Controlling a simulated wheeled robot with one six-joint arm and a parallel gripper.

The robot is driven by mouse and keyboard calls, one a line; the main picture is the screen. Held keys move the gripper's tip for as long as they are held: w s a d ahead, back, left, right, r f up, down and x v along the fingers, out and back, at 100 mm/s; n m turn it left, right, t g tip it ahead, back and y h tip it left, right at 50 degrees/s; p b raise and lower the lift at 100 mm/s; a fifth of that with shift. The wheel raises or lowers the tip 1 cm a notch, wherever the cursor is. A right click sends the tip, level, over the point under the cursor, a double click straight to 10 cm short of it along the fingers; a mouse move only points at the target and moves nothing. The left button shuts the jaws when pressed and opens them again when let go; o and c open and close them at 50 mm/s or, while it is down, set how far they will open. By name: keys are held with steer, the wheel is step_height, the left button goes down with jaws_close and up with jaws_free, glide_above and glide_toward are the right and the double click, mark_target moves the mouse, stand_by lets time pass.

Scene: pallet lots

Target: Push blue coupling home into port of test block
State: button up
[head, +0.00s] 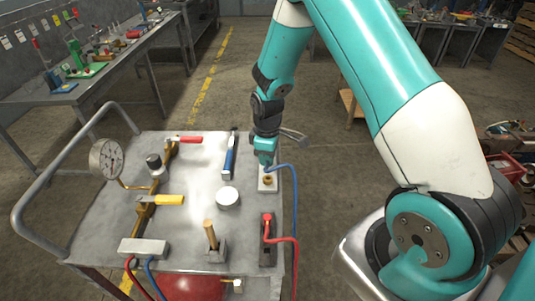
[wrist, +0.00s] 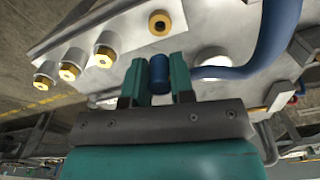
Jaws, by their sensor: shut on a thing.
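My gripper (head: 265,160) hangs over the far right side of the cart, just above the pale test block (head: 268,188) with its brass port (head: 268,180). In the wrist view, my gripper (wrist: 160,82) has its teal jaws shut on the blue coupling (wrist: 160,70). A brass port (wrist: 160,22) lies straight beyond the coupling, with pale surface showing between them. The blue hose (head: 294,190) loops right from my gripper and down past the cart's edge; it shows thick in the wrist view (wrist: 272,48). The coupling is hidden in the head view.
Several brass-tipped fittings (wrist: 104,56) stand left of the port. A red fitting with a red hose (head: 267,228) sits nearer on the cart (head: 190,228). A blue-handled tool (head: 229,155) and a white round piece (head: 228,196) lie left. A gauge (head: 106,160) stands far left.

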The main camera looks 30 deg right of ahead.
steer(key=shift+f, duration=0.15)
steer(key=shift+f+b, duration=2.2)
steer(key=shift+f, duration=0.6)
steer(key=shift+s+d+f, duration=0.1)
steer(key=shift+f, duration=0.4)
steer(key=o, duration=0.9)
steer(key=shift+o, duration=0.2)
step_height(320, 180, up, 17)
steer(key=shift+r+b, duration=0.2)
steer(key=shift+b, duration=0.75)
